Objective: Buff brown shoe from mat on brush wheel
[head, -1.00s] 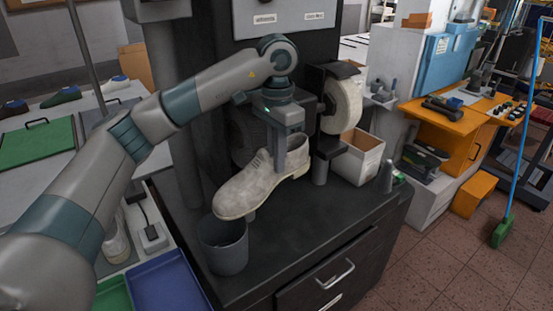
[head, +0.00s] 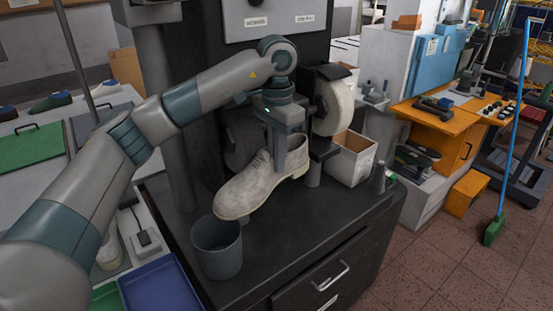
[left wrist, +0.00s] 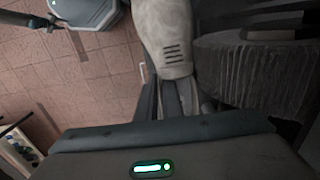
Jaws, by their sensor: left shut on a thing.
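A pale grey-beige shoe (head: 245,187) hangs toe to the lower left over the black machine bench (head: 275,245). It does not look brown here. My left gripper (head: 291,165) is shut on it at the heel end opening. The shoe also shows in the left wrist view (left wrist: 165,35), beside a dark bristly brush wheel (left wrist: 262,72). In the head view the dark wheel (head: 233,140) is mostly hidden behind the shoe and arm. I cannot tell whether shoe and wheel touch. A green mat (head: 32,148) lies on the left table. My right gripper is out of view.
A pale wheel (head: 337,108) stands right of the gripper, near a white box (head: 352,158). A grey bin (head: 217,250) stands below the shoe's toe. A blue tray (head: 165,288) is at lower left. A dark green shoe (head: 50,101) lies on the back left table.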

